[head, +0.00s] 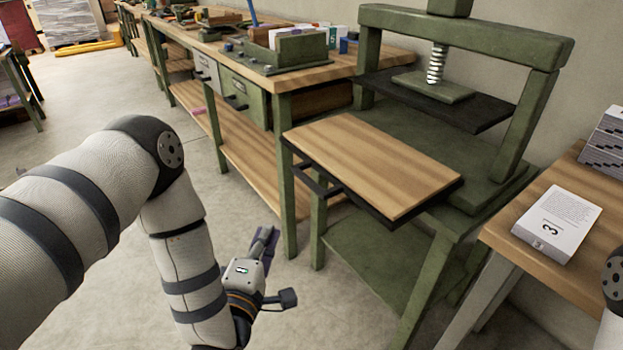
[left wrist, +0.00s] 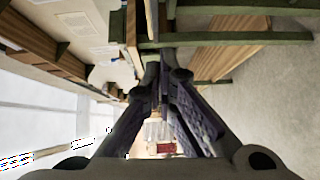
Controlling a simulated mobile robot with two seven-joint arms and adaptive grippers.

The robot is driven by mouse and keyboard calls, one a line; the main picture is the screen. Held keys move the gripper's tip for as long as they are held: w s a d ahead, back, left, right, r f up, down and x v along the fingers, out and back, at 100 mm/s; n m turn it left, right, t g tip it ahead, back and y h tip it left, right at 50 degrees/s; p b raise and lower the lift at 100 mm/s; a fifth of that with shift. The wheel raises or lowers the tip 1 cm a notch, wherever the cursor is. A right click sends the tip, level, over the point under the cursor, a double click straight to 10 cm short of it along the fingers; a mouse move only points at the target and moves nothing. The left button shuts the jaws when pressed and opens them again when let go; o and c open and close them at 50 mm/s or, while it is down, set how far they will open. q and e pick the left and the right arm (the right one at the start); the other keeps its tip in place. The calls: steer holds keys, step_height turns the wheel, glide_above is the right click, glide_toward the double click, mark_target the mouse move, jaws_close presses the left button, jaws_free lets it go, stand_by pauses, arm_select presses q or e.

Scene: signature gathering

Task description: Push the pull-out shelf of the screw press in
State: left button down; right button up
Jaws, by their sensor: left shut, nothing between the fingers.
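The green screw press (head: 460,50) stands at the right of the head view. Its pull-out shelf (head: 375,160), a wooden board on a dark frame, sticks out from the press toward me, with a dark handle (head: 318,182) at its front edge. My left gripper (head: 266,240) is shut and empty. It is in front of the shelf, lower left of the handle in the picture, and does not appear to touch it. The gripper fingers (left wrist: 165,75) also show in the left wrist view, close together. My right gripper is not in view; only a bit of my right arm shows at the right edge.
A workbench (head: 345,68) with tools and a green drawer (head: 245,97) stands left of the press. A wooden table (head: 585,205) with a white box marked 3 (head: 557,223) is at the right. The concrete floor (head: 90,110) at the left is mostly free.

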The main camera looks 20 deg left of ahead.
arm_select(q)
steer(key=w+d+r+b, duration=0.1)
steer(key=w, duration=1.2)
steer(key=shift+w+d+n, duration=0.2)
steer(key=shift+w+n, duration=0.1)
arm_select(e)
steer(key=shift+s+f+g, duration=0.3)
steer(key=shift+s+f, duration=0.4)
